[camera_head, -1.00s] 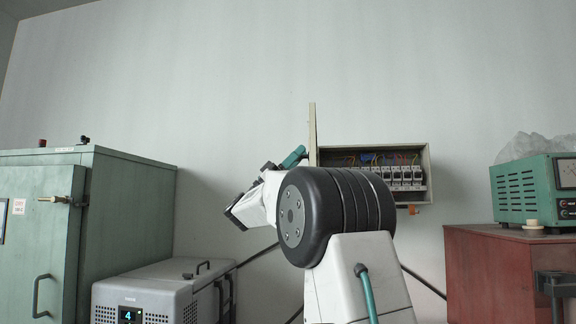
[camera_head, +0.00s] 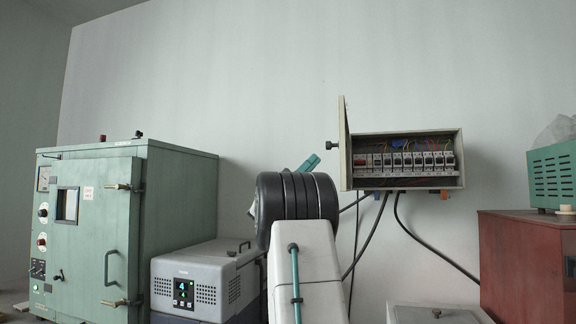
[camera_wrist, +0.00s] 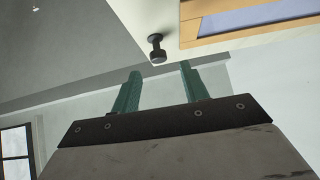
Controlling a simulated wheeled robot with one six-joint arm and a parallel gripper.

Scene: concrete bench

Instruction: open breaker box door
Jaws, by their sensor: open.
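The breaker box (camera_head: 458,160) hangs on the wall, its front open and a row of breakers and coloured wires showing inside. Its door (camera_head: 345,143) stands swung out at the box's left side, seen nearly edge-on. A dark round knob (camera_head: 332,145) sticks out to the left from the door's outer face. My gripper shows only as a teal finger (camera_head: 309,163) left of and below the knob, the rest hidden behind my arm. In the wrist view my gripper (camera_wrist: 160,78) has its two teal fingers apart with nothing between them. The knob (camera_wrist: 155,48) appears beyond the fingertips, apart from them.
A green cabinet (camera_head: 180,190) and a grey unit with a lit display (camera_head: 195,285) stand at left. A red cabinet (camera_head: 520,265) with a green instrument (camera_head: 555,180) is at right. Black cables (camera_head: 420,240) hang below the box. The wall above is clear.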

